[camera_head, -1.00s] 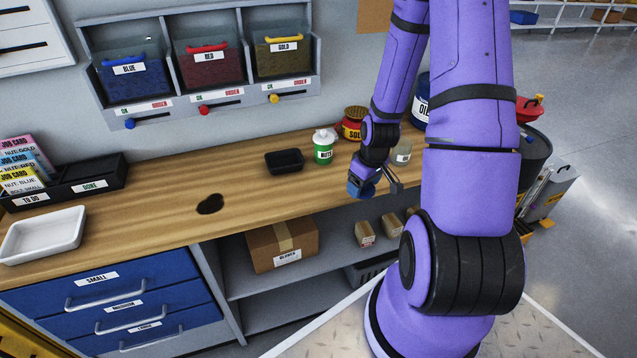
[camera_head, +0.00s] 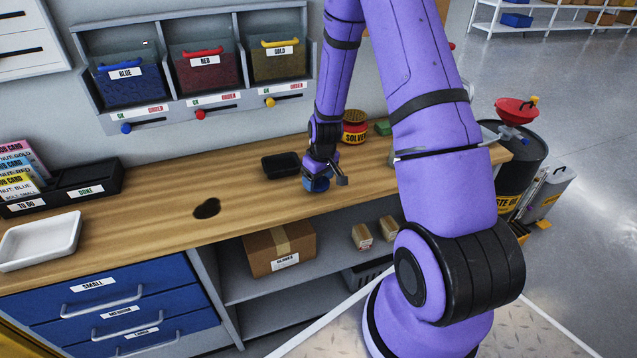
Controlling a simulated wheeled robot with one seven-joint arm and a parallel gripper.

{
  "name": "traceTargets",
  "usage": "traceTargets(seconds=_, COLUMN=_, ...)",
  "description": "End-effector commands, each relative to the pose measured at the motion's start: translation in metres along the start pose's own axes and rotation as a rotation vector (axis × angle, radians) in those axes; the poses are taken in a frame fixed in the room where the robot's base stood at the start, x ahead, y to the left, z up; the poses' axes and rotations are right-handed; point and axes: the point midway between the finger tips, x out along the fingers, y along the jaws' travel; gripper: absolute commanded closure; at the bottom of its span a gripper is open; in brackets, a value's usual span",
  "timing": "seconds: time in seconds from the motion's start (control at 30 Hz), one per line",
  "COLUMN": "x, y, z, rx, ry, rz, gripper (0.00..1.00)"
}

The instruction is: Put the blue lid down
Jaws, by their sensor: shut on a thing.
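My gripper (camera_head: 328,175) is shut on the blue lid (camera_head: 316,184), which shows as a small dark blue round piece below the jaws. They are over the front part of the wooden workbench (camera_head: 140,220), just right of a small black tray (camera_head: 281,166). I cannot tell whether the lid touches the bench top or hangs a little above it. My gripper hides part of the lid.
A white tray (camera_head: 40,242) and a black card holder (camera_head: 92,185) stand farther left. A solvent can (camera_head: 354,128) stands behind my arm. Bare wood lies between stain and white tray.

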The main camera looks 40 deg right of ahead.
Motion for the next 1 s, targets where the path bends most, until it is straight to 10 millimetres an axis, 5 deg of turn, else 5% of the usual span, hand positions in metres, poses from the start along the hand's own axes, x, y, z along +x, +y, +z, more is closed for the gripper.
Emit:
traceTargets(seconds=0.13, x=0.018, y=0.0, z=0.003, rx=0.002, ry=-0.001, rz=-0.001, gripper=0.49)
traceTargets(seconds=0.53, x=0.022, y=0.0, z=0.004, rx=0.001, ry=0.0, rz=0.0, gripper=0.49)
traceTargets(seconds=0.57, x=0.022, y=0.0, z=0.004, rx=0.001, ry=0.001, rz=0.001, gripper=0.2)
traceTargets(seconds=0.63, x=0.022, y=0.0, z=0.003, rx=0.001, ry=0.001, rz=0.001, gripper=0.04)
traceTargets(seconds=1.0, x=0.018, y=0.001, z=0.003, rx=0.001, ry=0.002, rz=0.001, gripper=0.02)
